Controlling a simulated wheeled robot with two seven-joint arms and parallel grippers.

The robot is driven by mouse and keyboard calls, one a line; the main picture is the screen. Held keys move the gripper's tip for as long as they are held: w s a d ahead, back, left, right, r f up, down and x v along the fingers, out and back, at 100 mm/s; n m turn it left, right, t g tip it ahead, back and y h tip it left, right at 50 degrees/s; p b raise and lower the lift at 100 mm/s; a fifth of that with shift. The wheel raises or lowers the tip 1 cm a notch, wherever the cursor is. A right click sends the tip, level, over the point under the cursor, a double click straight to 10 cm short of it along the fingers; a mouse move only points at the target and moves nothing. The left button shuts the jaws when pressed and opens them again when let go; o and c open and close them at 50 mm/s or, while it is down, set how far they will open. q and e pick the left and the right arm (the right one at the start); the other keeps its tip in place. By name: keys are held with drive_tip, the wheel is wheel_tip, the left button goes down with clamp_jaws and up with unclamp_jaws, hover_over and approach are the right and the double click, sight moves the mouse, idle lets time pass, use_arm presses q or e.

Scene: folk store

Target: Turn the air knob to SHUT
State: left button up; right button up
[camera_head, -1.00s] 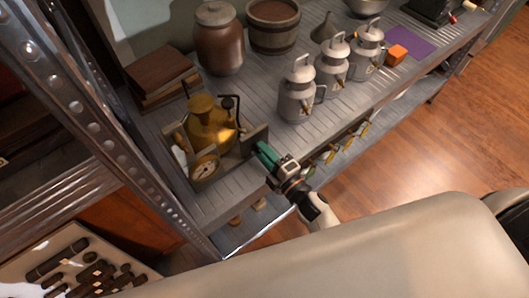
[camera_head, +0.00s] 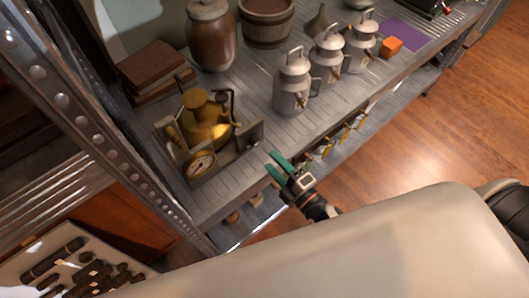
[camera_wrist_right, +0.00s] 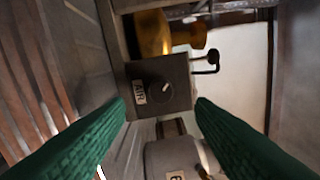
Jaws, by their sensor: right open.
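The air knob (camera_wrist_right: 160,92) is a small dark round dial with a light pointer mark, on a grey panel beside an "AIR" label (camera_wrist_right: 138,92). The pointer slants to the upper right in the wrist view; no SHUT mark is legible. The panel belongs to a brass apparatus (camera_head: 205,121) with a round gauge (camera_head: 200,163), on the grey shelf. My right gripper (camera_head: 270,161) is open and empty, its green fingers facing the panel with a gap. In the wrist view the knob lies between and beyond the fingertips (camera_wrist_right: 160,103). My left gripper is not in view.
Grey metal canisters (camera_head: 292,85) stand right of the apparatus on the shelf (camera_head: 262,108). Books (camera_head: 153,70) and a brown jar (camera_head: 211,38) stand behind it. Brass taps (camera_head: 345,135) hang along the shelf's front.

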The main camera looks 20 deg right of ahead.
drive_tip(key=v, duration=0.5)
drive_tip(key=shift+s+b, duration=0.2)
drive_tip(key=shift+b, duration=0.1)
drive_tip(key=s+d+f+m+g+h, duration=0.1)
drive_tip(key=s+f+m+g+h, duration=0.3)
drive_tip(key=f, duration=0.8)
drive_tip(key=s+d+f+m+g, duration=0.15)
drive_tip(key=f+m, duration=0.45)
drive_tip(key=f, duration=0.6)
drive_tip(key=s+d+f+m+g+h, duration=0.1)
drive_tip(key=s+d+f+m+g, duration=0.1)
drive_tip(key=s+f+g, duration=0.3)
drive_tip(key=s+d+f+m+g+h+p, duration=0.1)
drive_tip(key=s+f+m+g, duration=0.4)
drive_tip(key=s+f, duration=0.6)
drive_tip(key=s, duration=0.4)
drive_tip(key=shift+s+d+f+m+g, duration=0.3)
drive_tip(key=shift+s+d+f+g, duration=0.05)
drive_tip(key=shift+s+d, duration=0.05)
